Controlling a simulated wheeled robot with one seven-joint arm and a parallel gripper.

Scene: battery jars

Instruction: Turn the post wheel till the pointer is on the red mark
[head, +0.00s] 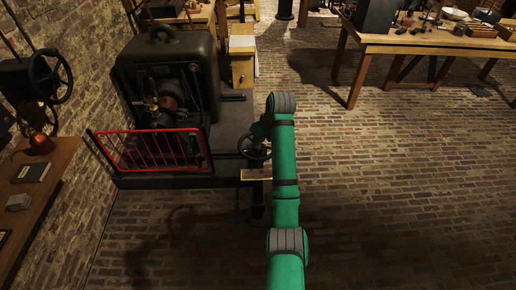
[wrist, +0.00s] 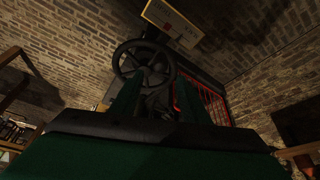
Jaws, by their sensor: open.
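The post wheel (head: 254,147), a dark spoked handwheel, stands just left of my arm in the head view. In the wrist view the wheel (wrist: 144,62) shows ahead of and partly between my fingers. My gripper (wrist: 158,98) is open, with its two green fingers apart; I cannot tell whether either touches the rim. A pale plate (head: 256,174) sits by the wheel; in the wrist view the plate (wrist: 172,22) carries a small reddish patch. The pointer is too small and dark to make out. My arm hides part of the post in the head view.
A dark machine (head: 168,75) stands behind a red railing (head: 150,150) at left. Another handwheel (head: 50,76) is on the left wall above a wooden shelf (head: 62,160). A workbench (head: 400,44) stands at back right. The brick floor (head: 420,190) at right is clear.

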